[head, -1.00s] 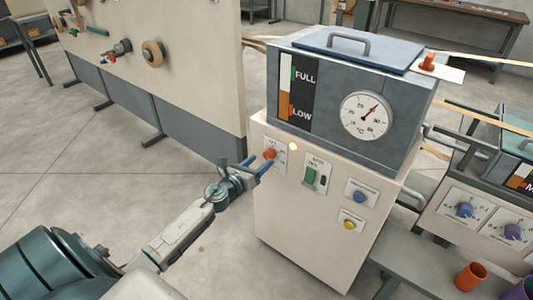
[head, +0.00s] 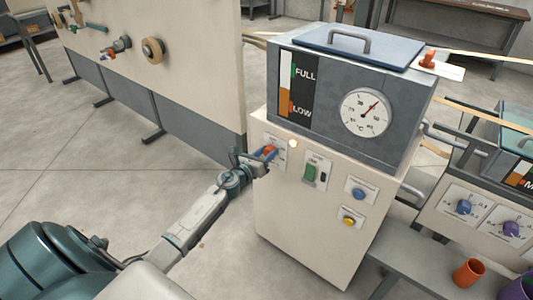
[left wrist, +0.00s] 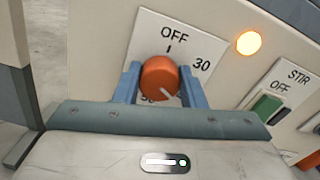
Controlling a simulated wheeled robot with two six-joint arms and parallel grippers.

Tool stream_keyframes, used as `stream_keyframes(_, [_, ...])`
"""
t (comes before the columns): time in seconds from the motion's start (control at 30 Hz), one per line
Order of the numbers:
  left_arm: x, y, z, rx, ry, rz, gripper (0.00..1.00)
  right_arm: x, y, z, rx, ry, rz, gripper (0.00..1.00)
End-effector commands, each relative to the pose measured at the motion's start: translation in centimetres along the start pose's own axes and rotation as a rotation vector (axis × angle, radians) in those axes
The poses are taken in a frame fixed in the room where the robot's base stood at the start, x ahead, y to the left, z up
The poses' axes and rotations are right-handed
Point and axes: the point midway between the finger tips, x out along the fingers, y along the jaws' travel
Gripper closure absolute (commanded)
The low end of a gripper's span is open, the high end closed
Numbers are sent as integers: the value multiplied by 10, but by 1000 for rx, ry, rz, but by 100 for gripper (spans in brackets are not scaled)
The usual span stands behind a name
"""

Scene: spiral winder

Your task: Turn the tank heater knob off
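The orange tank heater knob (head: 268,151) is on the front panel of the white cabinet. In the left wrist view the knob (left wrist: 160,77) sits below the OFF mark (left wrist: 174,36), with 30 to its right. Its pale pointer line slants to the lower right, away from OFF. My left gripper (left wrist: 160,82) has one blue finger on each side of the knob, close against it, and seems shut on it. The fingers and knob hide part of the lower dial. My right gripper is not in view.
A lit orange lamp (left wrist: 249,42) is right of the dial. The green stir switch (head: 309,172), blue knob (head: 358,194) and yellow knob (head: 349,221) are further right. The grey tank (head: 340,120) with gauge is above. Open floor lies left of the cabinet.

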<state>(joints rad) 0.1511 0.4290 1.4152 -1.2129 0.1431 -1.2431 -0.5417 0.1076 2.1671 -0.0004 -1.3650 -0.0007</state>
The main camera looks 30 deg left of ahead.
Motion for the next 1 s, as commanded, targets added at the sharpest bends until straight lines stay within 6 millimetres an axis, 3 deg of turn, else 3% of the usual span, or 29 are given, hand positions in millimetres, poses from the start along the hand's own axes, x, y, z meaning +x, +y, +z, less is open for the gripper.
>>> stream_keyframes(0.4, [0, 0, 1, -106, 0, 0, 86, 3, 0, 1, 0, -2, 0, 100])
stream_keyframes(1.0, [0, 3, 1, -642, 0, 1, 86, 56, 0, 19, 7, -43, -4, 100])
